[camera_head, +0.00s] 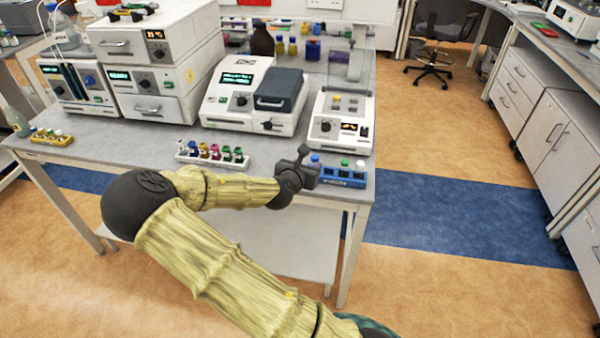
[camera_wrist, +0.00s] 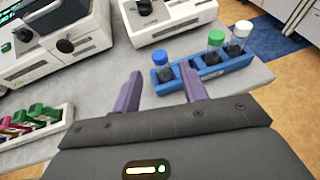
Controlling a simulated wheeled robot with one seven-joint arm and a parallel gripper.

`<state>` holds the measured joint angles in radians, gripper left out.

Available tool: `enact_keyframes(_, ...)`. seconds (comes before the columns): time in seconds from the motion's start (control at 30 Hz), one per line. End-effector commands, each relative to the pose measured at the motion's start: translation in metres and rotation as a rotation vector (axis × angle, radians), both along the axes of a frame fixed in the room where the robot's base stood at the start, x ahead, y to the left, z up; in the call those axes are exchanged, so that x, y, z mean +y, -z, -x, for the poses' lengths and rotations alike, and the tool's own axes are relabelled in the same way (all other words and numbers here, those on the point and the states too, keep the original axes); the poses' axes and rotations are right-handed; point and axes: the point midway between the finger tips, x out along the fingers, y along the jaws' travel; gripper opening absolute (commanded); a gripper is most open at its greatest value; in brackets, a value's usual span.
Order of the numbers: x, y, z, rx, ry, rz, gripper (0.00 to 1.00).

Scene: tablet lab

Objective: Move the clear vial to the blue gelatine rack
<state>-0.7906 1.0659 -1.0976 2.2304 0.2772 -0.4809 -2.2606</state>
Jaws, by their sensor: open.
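A blue rack (camera_head: 343,178) stands at the table's front right corner and also shows in the wrist view (camera_wrist: 218,70). It holds a blue-capped vial (camera_wrist: 164,69), a green-capped vial (camera_wrist: 214,47) and a white-capped vial (camera_wrist: 238,42), all upright. My gripper (camera_head: 308,166) is at the rack's left end. In the wrist view its two purple fingers (camera_wrist: 162,76) are apart with nothing held between them, and the blue-capped vial is just beyond them, near the right finger.
A white rack (camera_wrist: 40,128) with several coloured vials stands to the left, also in the head view (camera_head: 213,161). A yellow rack (camera_head: 51,138) stands at the far left. A white balance (camera_head: 341,130) is close behind the blue rack. The table's front edge is near.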

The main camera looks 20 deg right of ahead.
Motion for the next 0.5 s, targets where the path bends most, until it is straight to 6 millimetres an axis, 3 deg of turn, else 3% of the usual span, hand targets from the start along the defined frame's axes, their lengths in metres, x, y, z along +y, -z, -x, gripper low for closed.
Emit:
enact_keyframes(0.3,0.033,-0.019,0.032,0.0,-0.003,0.0,0.43)
enact_keyframes(0.5,0.044,-0.026,0.043,0.0,0.0,0.0,0.43)
